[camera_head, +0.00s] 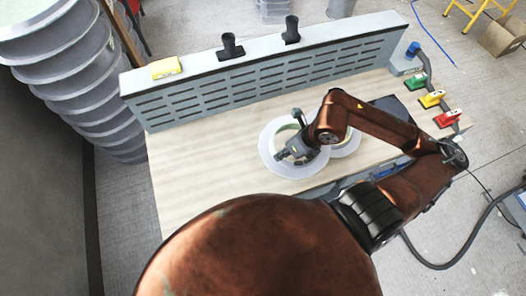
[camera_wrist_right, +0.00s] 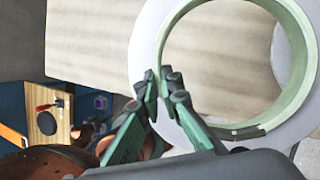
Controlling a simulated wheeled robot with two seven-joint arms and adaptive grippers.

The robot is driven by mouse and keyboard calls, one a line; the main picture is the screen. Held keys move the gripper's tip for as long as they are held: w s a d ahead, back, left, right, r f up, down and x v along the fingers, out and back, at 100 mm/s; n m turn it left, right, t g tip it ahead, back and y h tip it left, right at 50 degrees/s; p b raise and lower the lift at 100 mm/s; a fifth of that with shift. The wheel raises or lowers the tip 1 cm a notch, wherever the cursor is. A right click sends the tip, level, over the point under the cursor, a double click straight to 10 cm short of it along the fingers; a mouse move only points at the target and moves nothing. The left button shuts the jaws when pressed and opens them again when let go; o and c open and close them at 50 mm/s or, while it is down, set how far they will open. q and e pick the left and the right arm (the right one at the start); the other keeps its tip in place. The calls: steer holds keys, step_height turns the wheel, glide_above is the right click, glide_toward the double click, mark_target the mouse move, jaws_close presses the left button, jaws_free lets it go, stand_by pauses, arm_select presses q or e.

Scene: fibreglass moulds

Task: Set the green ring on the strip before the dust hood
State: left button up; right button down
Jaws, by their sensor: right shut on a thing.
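The green ring (camera_wrist_right: 298,72) is a round band with a broad whitish flange around it; wood shows through its middle. In the head view its pale disc (camera_head: 270,164) is over the wooden table, partly covered by my right gripper (camera_head: 291,154). In the right wrist view the fingertips of my right gripper (camera_wrist_right: 165,82) are closed on the ring's near edge. The grey slotted dust hood (camera_head: 270,80) stands along the table's back. The bare wood strip (camera_head: 205,138) lies before it. Whether the ring touches the table is unclear. My left gripper is not in view.
Another pale round piece (camera_head: 348,147) is beside the ring, partly behind my arm. A yellow block (camera_head: 166,67) and two black holders (camera_head: 231,46) are on the hood's top. Green, yellow and red hand tools (camera_head: 433,99) stand at the table's right end. The table's left (camera_head: 180,190) is clear.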

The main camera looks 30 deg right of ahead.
mark_target(260, 148)
steer(key=shift+m, duration=0.7)
steer(key=w+a+f, duration=0.1)
steer(key=w, duration=0.1)
steer(key=w+a+p, duration=0.1)
steer(key=w, duration=0.1)
steer(key=w+a+f, duration=0.1)
steer(key=w, duration=0.2)
steer(key=shift+a+f, duration=0.25)
steer(key=shift+f, duration=0.1)
steer(key=shift+h, duration=0.3)
steer(key=x, duration=0.3)
steer(key=p+x, duration=0.1)
steer(key=x, duration=0.3)
steer(key=w+p+x, duration=0.1)
steer(key=x, duration=0.3)
steer(key=shift+a+r, duration=0.25)
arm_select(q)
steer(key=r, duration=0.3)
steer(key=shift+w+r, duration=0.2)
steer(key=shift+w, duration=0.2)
arm_select(e)
steer(key=shift+w+f, duration=0.1)
